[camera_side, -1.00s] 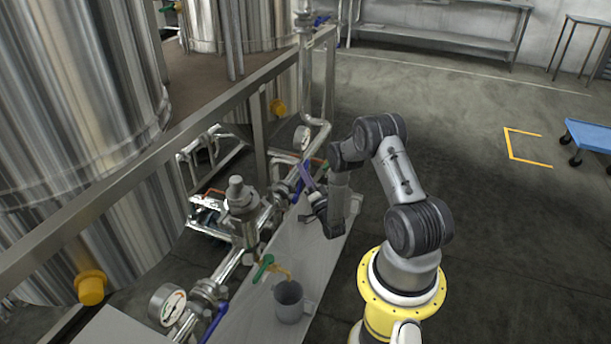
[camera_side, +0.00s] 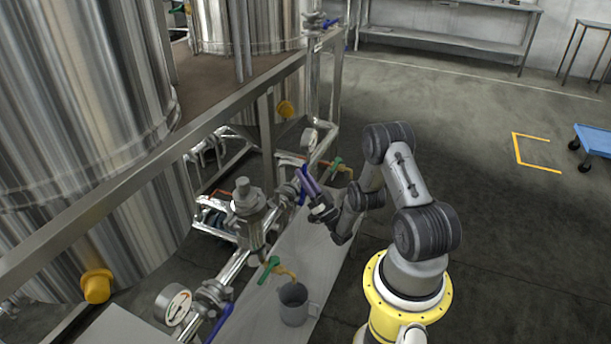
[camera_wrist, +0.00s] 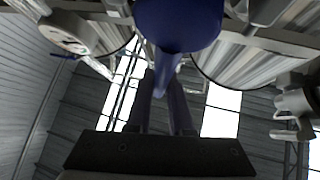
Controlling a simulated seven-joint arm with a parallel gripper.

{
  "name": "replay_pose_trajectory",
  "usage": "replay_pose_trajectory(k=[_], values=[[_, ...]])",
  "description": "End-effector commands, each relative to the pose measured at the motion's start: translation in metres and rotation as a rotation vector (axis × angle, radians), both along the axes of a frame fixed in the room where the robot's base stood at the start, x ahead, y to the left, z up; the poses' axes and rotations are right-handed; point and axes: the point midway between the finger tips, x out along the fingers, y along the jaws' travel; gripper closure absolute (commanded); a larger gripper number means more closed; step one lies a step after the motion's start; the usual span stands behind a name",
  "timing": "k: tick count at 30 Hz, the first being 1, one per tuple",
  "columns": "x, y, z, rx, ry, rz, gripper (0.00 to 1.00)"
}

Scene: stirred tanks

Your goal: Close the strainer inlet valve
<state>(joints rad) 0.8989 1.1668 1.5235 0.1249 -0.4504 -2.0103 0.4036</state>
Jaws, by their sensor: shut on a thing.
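A valve with a long blue lever handle (camera_side: 311,182) sits on the pipe run, just beyond the strainer-like upright fitting (camera_side: 247,208). My gripper (camera_side: 320,203) is shut on this blue handle, near its lower free end. The handle slants out from the pipe toward my arm. In the wrist view the blue handle (camera_wrist: 176,25) looms large at the top, with my two dark fingers (camera_wrist: 166,90) closed up against it. The exact contact is hard to see. A second blue-handled valve (camera_side: 220,322) stands on the near side of the upright fitting. No labels are readable.
A green-handled tap (camera_side: 270,268) sits above a grey mug (camera_side: 294,305) on a grey shelf (camera_side: 260,320). Another green-handled tap (camera_side: 336,163) is beyond my gripper.

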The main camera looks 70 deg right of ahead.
Motion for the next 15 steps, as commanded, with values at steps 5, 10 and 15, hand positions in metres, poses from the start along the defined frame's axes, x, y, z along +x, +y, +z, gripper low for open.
replay_pose_trajectory(k=[5,10,15], values=[[-0.0009,0.0036,0.0003,-0.033,-0.002,0.000,1.00],[-0.0007,0.0045,0.0005,-0.044,-0.002,0.000,1.00],[-0.0006,0.0044,0.0004,-0.043,-0.001,0.000,1.00]])
